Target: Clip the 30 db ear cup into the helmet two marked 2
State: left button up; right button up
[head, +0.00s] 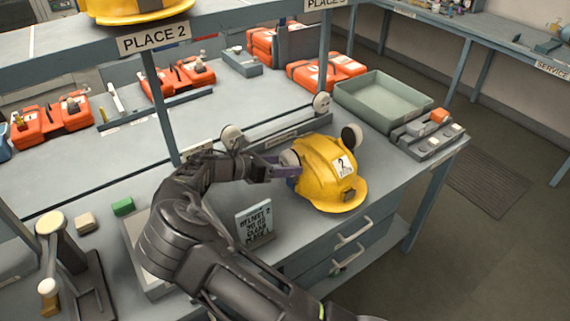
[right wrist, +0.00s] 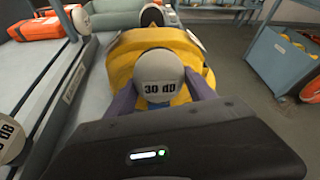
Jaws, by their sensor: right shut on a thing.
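The yellow helmet two (head: 325,178), with a white label marked 2, stands on the bench right of centre in the head view. Its yellow shell (right wrist: 128,48) fills the middle of the right wrist view. My right gripper (head: 281,169) is shut on the 30 dB ear cup (right wrist: 160,72), a pale round cup with its label facing my wrist camera. The cup (head: 289,158) is at the helmet's left side; I cannot tell whether it is seated. Another ear cup (head: 352,137) is at the helmet's far side. My left gripper is not in view.
A green-grey tray (head: 383,98) and a grey block holder (head: 428,140) are to the right. A shelf post (head: 160,105) rises at the left.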

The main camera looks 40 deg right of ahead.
jog(key=shift+f, duration=0.6)
jog(key=o, duration=1.5)
jog(key=shift+a, duration=0.1)
jog(key=b+v, duration=0.2)
jog(key=v, duration=0.5)
jog(key=shift+a+r+b, duration=0.15)
jog(key=shift+a+b, duration=0.1)
jog(key=shift+b, duration=0.05)
